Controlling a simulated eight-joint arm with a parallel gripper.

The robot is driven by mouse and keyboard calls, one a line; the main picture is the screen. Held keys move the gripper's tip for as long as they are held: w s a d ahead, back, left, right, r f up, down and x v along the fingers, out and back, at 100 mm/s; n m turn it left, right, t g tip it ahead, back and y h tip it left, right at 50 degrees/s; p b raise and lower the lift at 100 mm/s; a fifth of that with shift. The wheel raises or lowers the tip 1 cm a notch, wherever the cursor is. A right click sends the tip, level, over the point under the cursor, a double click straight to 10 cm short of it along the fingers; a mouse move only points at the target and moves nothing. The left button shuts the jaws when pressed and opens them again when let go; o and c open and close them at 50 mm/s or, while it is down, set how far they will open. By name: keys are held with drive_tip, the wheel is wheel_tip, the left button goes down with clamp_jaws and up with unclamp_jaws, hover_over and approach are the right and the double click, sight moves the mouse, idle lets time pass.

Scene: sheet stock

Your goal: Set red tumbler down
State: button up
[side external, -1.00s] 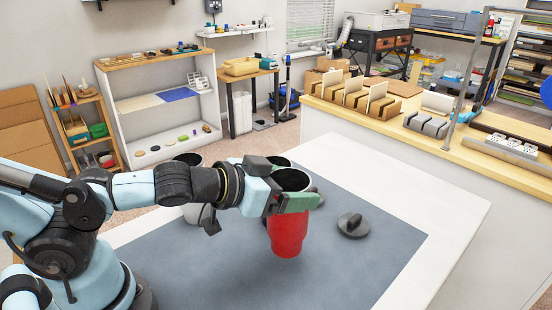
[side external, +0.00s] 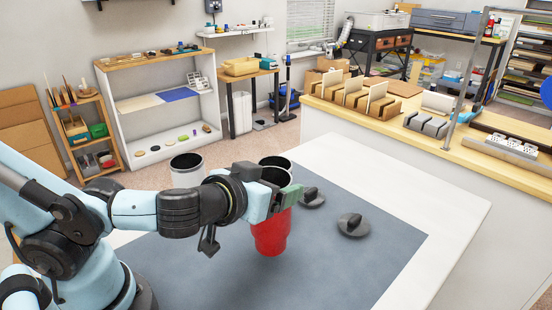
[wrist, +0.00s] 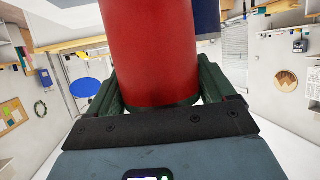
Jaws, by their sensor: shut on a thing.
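The red tumbler (side external: 270,236) is upright in my gripper (side external: 283,199), above or on the grey-blue mat (side external: 345,262). I cannot tell whether its base touches the mat. Its dark open rim shows just above the green fingers. In the wrist view, the red tumbler (wrist: 152,50) stands between the two green fingers of my gripper (wrist: 155,85), which are shut on it. The mat spot directly under the tumbler is hidden.
A white tumbler (side external: 187,169) stands behind my arm. Another dark-rimmed tumbler (side external: 275,161) is close behind the red one. Two dark round lids (side external: 352,226) (side external: 311,198) lie to the right. The mat's front and right are clear.

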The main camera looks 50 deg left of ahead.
drive_tip(key=s+r+n+g+y, duration=0.2)
drive_tip(key=s+r+n+y, duration=0.1)
drive_tip(key=s+n+y, duration=0.15)
wheel_tip(320, 180, down, 7)
drive_tip(key=s, duration=0.1)
drive_tip(key=shift+a+r, duration=0.15)
idle(0.6)
drive_tip(key=shift+f, duration=0.55)
idle(0.4)
drive_tip(key=o, duration=1.5)
drive_tip(key=shift+r, duration=1.9)
drive_tip(key=shift+f, duration=0.1)
